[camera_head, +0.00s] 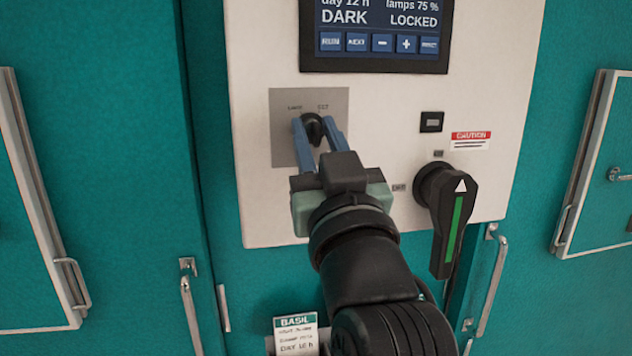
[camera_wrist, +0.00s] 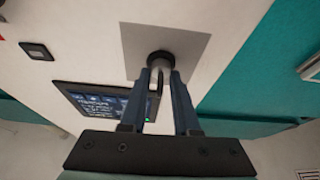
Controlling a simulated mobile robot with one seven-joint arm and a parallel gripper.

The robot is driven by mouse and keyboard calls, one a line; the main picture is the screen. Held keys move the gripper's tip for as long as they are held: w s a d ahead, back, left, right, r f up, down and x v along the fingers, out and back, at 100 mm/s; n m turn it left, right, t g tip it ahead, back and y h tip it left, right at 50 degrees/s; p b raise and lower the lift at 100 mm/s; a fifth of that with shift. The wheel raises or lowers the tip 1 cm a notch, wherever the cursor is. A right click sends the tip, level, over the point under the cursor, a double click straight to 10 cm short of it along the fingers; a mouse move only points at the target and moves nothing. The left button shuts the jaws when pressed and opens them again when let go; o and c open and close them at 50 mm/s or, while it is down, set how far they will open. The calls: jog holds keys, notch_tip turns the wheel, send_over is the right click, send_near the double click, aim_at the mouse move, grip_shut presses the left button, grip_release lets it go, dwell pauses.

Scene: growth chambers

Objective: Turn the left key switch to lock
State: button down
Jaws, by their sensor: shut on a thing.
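The key switch (camera_head: 313,127) is a dark round knob on a grey square plate (camera_head: 284,150) on the white control panel. Small labels sit above it; the left one seems to read LOCK and the right one is hard to read. My gripper (camera_head: 318,128) reaches up to the switch, its two blue fingers on either side of it, shut on the key. In the wrist view the switch (camera_wrist: 160,60) stands between the fingertips (camera_wrist: 160,78). The fingers hide part of the key, so its exact angle is hard to tell. The display (camera_head: 380,30) above reads DARK and LOCKED.
A large black rotary handle (camera_head: 452,215) with a green stripe is to the right, below a caution label (camera_head: 470,140) and a small black switch (camera_head: 431,122). Teal doors with metal handles (camera_head: 192,305) flank the panel. A BASIL card (camera_head: 296,335) hangs below.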

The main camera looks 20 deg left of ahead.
jog(key=n+b, duration=0.1)
jog(key=n+g+y+b, duration=0.1)
jog(key=n+b, duration=0.1)
jog(key=n+g+b, duration=0.1)
jog(key=n, duration=0.1)
jog(key=shift+f+y, duration=0.3)
jog(key=shift+y, duration=0.1)
jog(key=shift+r+n+g+y+b, duration=0.2)
jog(key=shift+n+g+y+b, duration=0.35)
jog(key=shift+n+b, duration=0.9)
jog(key=shift+n, duration=0.25)
jog(key=c, duration=1)
grip_release()
jog(key=b+v, duration=0.1)
jog(key=v, duration=0.3)
jog(key=b+v, duration=0.1)
jog(key=v, duration=0.3)
jog(key=b+v, duration=0.2)
jog(key=v, duration=0.3)
jog(key=shift+d+r, duration=0.1)
jog(key=shift+r, duration=0.2)
